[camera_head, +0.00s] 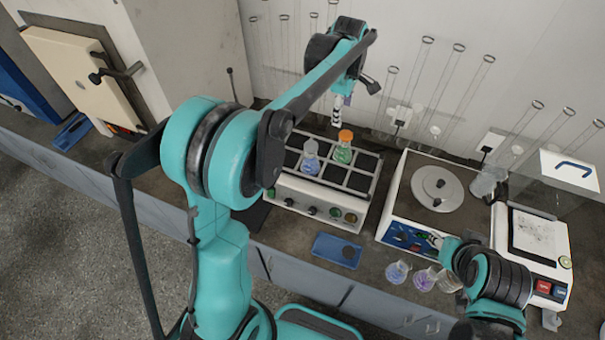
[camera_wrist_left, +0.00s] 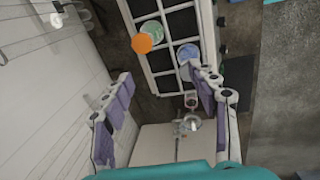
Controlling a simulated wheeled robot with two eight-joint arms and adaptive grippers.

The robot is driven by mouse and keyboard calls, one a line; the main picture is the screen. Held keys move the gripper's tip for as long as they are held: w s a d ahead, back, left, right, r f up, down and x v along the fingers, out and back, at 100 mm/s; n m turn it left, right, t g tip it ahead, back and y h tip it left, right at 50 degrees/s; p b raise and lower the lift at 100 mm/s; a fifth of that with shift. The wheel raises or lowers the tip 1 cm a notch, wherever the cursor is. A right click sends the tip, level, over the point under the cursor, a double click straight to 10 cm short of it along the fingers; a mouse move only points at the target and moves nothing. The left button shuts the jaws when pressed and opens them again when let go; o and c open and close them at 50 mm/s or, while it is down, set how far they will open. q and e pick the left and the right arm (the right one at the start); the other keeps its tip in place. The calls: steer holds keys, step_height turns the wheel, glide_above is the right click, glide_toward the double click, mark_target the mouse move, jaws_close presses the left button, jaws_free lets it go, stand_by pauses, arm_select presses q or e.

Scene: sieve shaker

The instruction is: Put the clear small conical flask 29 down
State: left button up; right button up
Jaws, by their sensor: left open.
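My left gripper (camera_head: 342,108) hangs above the back of the block rack unit, pointing down. In the left wrist view its two purple-padded fingers (camera_wrist_left: 165,105) are spread apart, with nothing clearly held. A small clear glass piece (camera_wrist_left: 190,122) shows between the fingers in that view, apart from the pads; I cannot tell whether it is the clear small conical flask 29. A blue flask (camera_head: 311,157) and an orange-capped green flask (camera_head: 344,147) stand in the rack (camera_head: 359,182). My right arm's end (camera_head: 440,241) is near the front right; its jaws do not show clearly.
Blue (camera_head: 397,271) and purple (camera_head: 424,279) flasks stand at the counter's front, with another beside them partly behind my right arm. A white machine with a round plate (camera_head: 437,188) and a balance (camera_head: 537,236) stand right. A blue tray (camera_head: 337,251) lies in front of the rack.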

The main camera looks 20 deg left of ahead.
arm_select(q)
steer(key=s+a+f+m+t, duration=0.1)
steer(key=s+m+t, duration=0.1)
steer(key=s+m, duration=0.6)
steer(key=s+a+f+m+t, duration=0.1)
steer(key=s+m+t, duration=0.2)
steer(key=s+m, duration=0.6)
steer(key=s, duration=1.1)
steer(key=shift+a, duration=0.25)
